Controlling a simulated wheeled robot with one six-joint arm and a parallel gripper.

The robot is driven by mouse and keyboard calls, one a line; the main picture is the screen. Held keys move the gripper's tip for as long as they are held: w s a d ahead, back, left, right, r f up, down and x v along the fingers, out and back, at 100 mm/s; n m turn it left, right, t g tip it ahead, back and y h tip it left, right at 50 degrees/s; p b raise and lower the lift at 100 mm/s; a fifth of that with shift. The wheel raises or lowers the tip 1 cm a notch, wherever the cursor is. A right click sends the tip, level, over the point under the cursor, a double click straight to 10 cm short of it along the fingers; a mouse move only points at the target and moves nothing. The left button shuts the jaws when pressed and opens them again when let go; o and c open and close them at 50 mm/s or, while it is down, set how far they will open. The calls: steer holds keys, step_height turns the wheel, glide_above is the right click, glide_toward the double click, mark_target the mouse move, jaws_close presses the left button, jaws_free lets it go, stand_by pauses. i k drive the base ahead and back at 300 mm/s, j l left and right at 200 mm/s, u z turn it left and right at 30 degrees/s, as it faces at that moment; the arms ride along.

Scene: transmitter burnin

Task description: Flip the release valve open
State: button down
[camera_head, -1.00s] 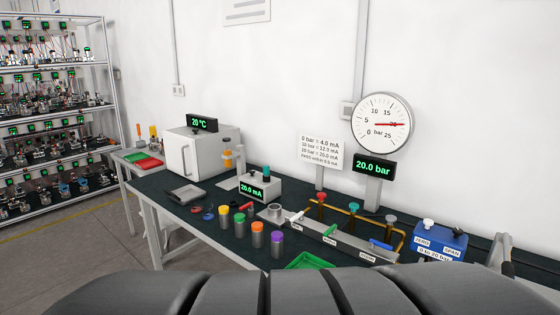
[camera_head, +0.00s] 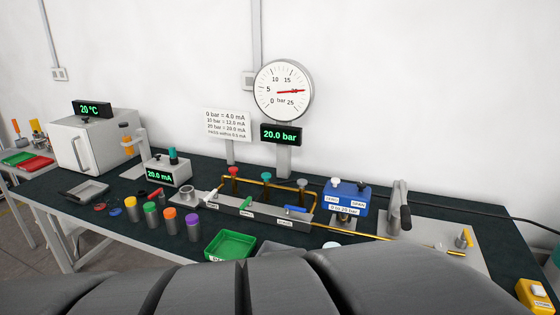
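The grey manifold block (camera_head: 262,211) on the dark bench carries a white lever (camera_head: 211,196), a green lever (camera_head: 246,203) and a blue lever (camera_head: 295,209). Its labels are too small to read. To the right, a small valve-like part with a yellow lever (camera_head: 467,238) stands on a pale plate (camera_head: 440,234) beside a grey upright pump-like device with a handle (camera_head: 400,208). I cannot read which one is the release valve. The round gauge (camera_head: 284,90) and its display (camera_head: 281,134) read 20.0 bar. My gripper is not in view.
A blue box (camera_head: 346,199) stands between manifold and plate. The current display (camera_head: 160,174) reads 20.0 mA. A yellow box (camera_head: 536,297) is at the lower right. My dark body fills the bottom edge.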

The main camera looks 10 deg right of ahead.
mark_target(466, 234)
steer(key=z, duration=1.7)
steer(key=i+l+u, duration=0.7)
steer(key=i+l, duration=0.1)
